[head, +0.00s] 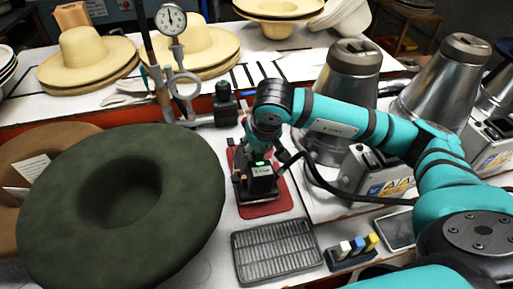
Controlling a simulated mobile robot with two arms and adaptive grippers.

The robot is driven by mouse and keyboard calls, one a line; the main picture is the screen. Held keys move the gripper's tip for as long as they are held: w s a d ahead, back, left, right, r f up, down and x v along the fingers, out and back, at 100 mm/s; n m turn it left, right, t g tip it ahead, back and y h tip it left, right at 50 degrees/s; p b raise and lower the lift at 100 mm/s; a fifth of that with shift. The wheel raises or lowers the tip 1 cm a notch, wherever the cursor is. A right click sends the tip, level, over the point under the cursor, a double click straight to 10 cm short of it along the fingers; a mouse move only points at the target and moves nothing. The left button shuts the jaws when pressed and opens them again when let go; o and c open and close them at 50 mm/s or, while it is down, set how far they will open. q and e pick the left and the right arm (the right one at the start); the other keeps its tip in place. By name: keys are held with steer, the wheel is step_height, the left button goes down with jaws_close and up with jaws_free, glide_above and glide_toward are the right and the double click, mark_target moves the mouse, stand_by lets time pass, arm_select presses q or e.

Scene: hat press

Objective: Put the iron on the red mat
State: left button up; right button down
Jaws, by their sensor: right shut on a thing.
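The red mat (267,209) lies flat on the white table in the middle of the head view. My right gripper (256,192) is over the mat, pointing down, and is shut on a dark thing that looks like the iron (242,191). The gripper and wrist hide most of it, so I cannot tell whether its base touches the mat. My left gripper is not in view.
A grey slotted rack (276,250) lies just in front of the mat. A large green hat (124,196) fills the left. Metal cones (349,75) stand at the right. A gauge stand (172,60) is behind. A black cable (345,193) runs right.

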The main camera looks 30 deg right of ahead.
steer(key=shift+s+d+f, duration=0.15)
steer(key=shift+s+f, duration=0.15)
steer(key=shift+f, duration=0.15)
steer(key=c, duration=1.4)
jaws_free()
steer(key=o, duration=0.4)
steer(key=shift+d, duration=0.2)
